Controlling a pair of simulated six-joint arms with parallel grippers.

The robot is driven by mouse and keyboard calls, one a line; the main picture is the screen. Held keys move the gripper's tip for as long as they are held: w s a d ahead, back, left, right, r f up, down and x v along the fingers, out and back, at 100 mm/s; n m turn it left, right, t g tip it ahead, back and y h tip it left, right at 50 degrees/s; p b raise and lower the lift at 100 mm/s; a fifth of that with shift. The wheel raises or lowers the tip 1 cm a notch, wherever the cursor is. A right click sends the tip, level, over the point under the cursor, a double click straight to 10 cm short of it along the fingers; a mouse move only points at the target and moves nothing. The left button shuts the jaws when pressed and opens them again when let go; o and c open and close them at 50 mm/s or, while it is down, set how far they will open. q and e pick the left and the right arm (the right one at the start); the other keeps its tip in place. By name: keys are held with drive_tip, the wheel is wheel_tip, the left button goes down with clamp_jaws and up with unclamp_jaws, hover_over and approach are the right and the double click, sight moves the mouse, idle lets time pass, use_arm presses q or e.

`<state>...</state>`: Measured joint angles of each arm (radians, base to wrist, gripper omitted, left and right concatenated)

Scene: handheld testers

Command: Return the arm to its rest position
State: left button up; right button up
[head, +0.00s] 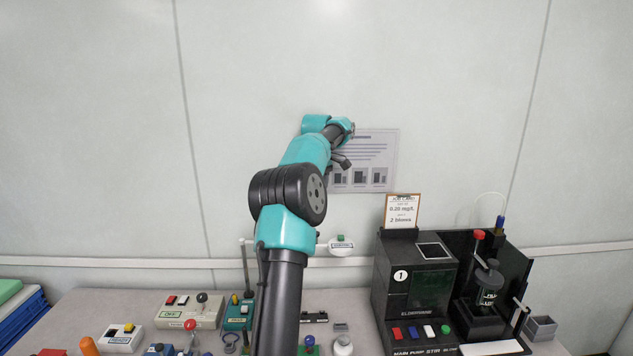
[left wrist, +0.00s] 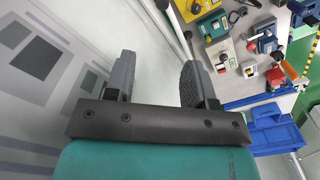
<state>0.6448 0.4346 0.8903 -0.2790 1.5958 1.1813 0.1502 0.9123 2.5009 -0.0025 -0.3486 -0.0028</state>
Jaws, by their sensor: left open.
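My left arm rises from the bottom middle of the head view, over the bench and up before the wall. My left gripper (head: 342,160) is high up, in front of a printed poster (head: 366,178) on the wall. In the left wrist view the two dark fingers of the left gripper (left wrist: 157,80) stand apart with nothing between them. The poster also fills the left of that view (left wrist: 35,60). My right gripper does not show in either view.
Below lies a bench (head: 100,303) crowded with switch boxes and knobs. A black tester (head: 415,290) with a card (head: 402,211) on top stands right of my arm. A stirrer unit (head: 485,290) stands beside it. Blue bins (left wrist: 270,130) are at the bench end. Air around the gripper is clear.

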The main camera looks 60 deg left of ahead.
use_arm(q)
drive_tip(key=shift+r, duration=0.8)
drive_tip(key=shift+w, duration=0.1)
